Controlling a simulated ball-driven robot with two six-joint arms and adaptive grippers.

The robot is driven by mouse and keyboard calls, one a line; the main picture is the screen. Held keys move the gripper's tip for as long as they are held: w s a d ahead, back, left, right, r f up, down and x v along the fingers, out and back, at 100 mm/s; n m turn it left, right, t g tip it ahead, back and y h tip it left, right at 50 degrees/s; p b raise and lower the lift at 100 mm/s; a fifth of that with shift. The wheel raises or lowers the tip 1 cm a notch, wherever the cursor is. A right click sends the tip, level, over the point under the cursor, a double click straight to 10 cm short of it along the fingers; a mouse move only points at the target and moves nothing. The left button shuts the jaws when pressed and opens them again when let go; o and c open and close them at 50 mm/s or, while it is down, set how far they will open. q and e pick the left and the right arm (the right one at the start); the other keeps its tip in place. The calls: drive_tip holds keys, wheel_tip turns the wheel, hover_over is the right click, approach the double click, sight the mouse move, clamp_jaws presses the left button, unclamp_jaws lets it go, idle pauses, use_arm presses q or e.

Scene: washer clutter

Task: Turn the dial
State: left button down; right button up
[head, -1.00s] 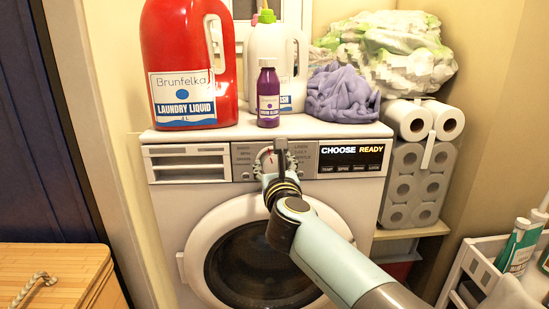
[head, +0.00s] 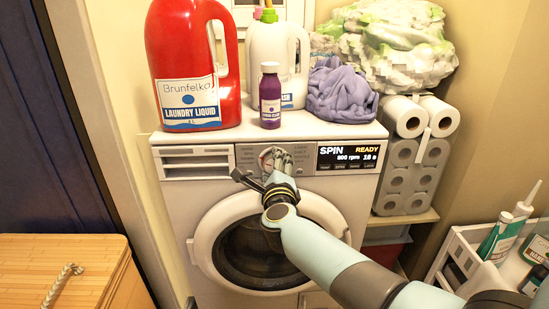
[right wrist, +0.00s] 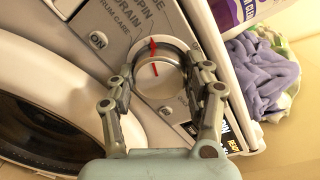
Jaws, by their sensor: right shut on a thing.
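The washer's round silver dial (right wrist: 158,80) is in the middle of the right wrist view, with a red pointer line and a red mark on its rim, both toward the SPIN and DRAIN labels. My right gripper (right wrist: 161,70) has a finger on each side of the dial and is shut on it. In the head view the same gripper (head: 274,166) is at the washer's panel, rolled sideways, and partly hides the dial. The display (head: 348,156) reads SPIN, READY, 800 rpm. My left gripper is not in view.
On the washer (head: 205,145) stand a red laundry bottle (head: 190,55), a purple bottle (head: 270,100), a white jug (head: 292,45) and a purple cloth (head: 340,92). Paper rolls (head: 408,117) are at its right. A wooden box (head: 60,262) is at lower left.

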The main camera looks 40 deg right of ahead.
drive_tip(key=n+p, duration=0.2)
drive_tip(key=n, duration=0.1)
drive_tip(key=shift+r+n, duration=0.1)
drive_tip(key=shift+n, duration=0.2)
drive_tip(key=n+p, duration=0.2)
drive_tip(key=n, duration=0.1)
drive_tip(key=shift+a+h, duration=0.1)
drive_tip(key=shift+h, duration=0.2)
drive_tip(key=n, duration=0.2)
drive_tip(key=n+p, duration=0.1)
drive_tip(key=shift+f+n, duration=0.2)
drive_tip(key=shift+n, duration=0.2)
drive_tip(key=shift+f+n+h+p, duration=0.15)
drive_tip(key=shift+n+h+p, duration=0.3)
drive_tip(key=shift+n, duration=1.25)
drive_tip(key=o, duration=1.2)
